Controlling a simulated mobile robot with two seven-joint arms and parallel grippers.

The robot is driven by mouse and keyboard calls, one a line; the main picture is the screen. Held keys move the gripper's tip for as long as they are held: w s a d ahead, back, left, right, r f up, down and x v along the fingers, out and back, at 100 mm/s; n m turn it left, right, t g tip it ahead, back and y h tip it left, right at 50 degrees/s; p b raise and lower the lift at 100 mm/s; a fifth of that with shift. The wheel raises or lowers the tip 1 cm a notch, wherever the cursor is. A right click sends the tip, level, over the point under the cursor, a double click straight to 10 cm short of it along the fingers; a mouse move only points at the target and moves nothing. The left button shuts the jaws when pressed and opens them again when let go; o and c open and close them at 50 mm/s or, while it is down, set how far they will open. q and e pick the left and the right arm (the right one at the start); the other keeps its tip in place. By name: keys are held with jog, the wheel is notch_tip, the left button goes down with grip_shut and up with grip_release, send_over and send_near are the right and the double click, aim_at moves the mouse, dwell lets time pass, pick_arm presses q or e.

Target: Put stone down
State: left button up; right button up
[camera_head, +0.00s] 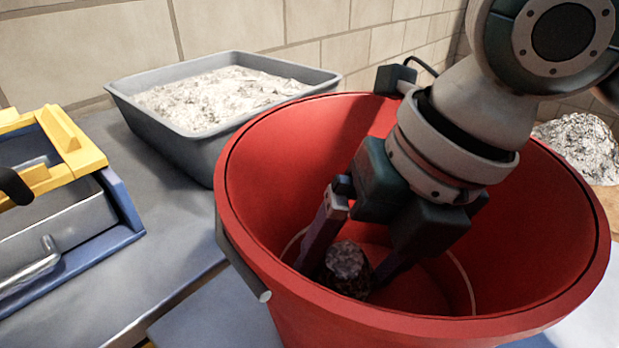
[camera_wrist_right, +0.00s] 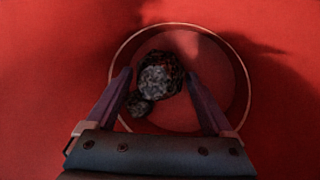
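A dark, rough grey stone (camera_head: 347,262) is low inside the red bucket (camera_head: 255,170). The stone also shows in the right wrist view (camera_wrist_right: 160,75), with a smaller dark stone (camera_wrist_right: 138,104) beside it. My right gripper (camera_head: 345,275) reaches down into the bucket with its fingers spread on either side of the larger stone. In the right wrist view the right gripper (camera_wrist_right: 158,76) shows narrow gaps between its fingertips and the stone. The stone appears to lie on the bucket's round bottom. My left gripper is not in view.
A grey tray (camera_head: 205,150) of crumpled pale material stands behind the bucket on the left. A yellow and blue machine (camera_head: 75,150) with a metal drawer is at the far left. A pale rubble heap (camera_head: 580,145) lies at the right. Bare grey table lies between machine and bucket.

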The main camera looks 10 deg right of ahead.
aim_at(540, 247)
jog(key=shift+o, duration=0.8)
jog(key=shift+r, duration=0.3)
jog(key=p+v, duration=0.3)
jog(key=v, duration=0.8)
jog(key=shift+d+r, duration=0.2)
jog(key=shift+r, duration=0.15)
jog(key=shift+s, duration=0.1)
